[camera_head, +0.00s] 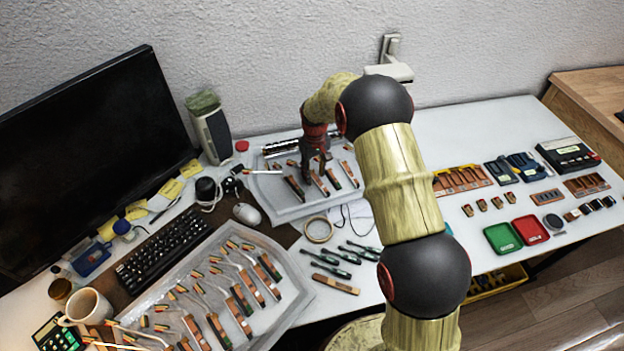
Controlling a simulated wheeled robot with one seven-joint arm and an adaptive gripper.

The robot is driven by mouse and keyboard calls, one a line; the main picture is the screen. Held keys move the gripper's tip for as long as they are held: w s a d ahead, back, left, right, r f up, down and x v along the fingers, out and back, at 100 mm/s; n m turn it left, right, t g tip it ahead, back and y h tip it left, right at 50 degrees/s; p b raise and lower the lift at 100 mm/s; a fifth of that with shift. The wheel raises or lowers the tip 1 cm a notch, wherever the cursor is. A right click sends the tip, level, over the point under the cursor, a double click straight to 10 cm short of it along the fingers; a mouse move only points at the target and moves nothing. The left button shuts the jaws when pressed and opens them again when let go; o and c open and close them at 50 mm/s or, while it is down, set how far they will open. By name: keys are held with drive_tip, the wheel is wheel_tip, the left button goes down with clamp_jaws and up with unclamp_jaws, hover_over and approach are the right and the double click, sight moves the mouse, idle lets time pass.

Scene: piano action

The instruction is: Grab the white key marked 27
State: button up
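My gripper (314,172) points down over the clear tray (287,213) at the back of the desk, below the red wrist. Its two dark fingers look spread apart, with wooden key parts just beneath and beside them. Several wood-and-dark key pieces (294,187) lie in this tray. A thin white stick-like piece (262,172) with an orange end lies at its left side. No number 27 can be read at this size, so I cannot tell which piece is the marked key. My arm and the gripper hide part of the tray.
A larger clear tray (283,322) with several similar pieces lies front left. The monitor (90,150), keyboard (165,245), mouse (246,214) and mug (88,308) crowd the left. Green-handled tools (335,257) lie in the middle. Red (530,229) and green (502,238) trays sit right.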

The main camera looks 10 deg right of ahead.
clamp_jaws()
drive_tip(key=shift+r, duration=0.1)
idle(0.5)
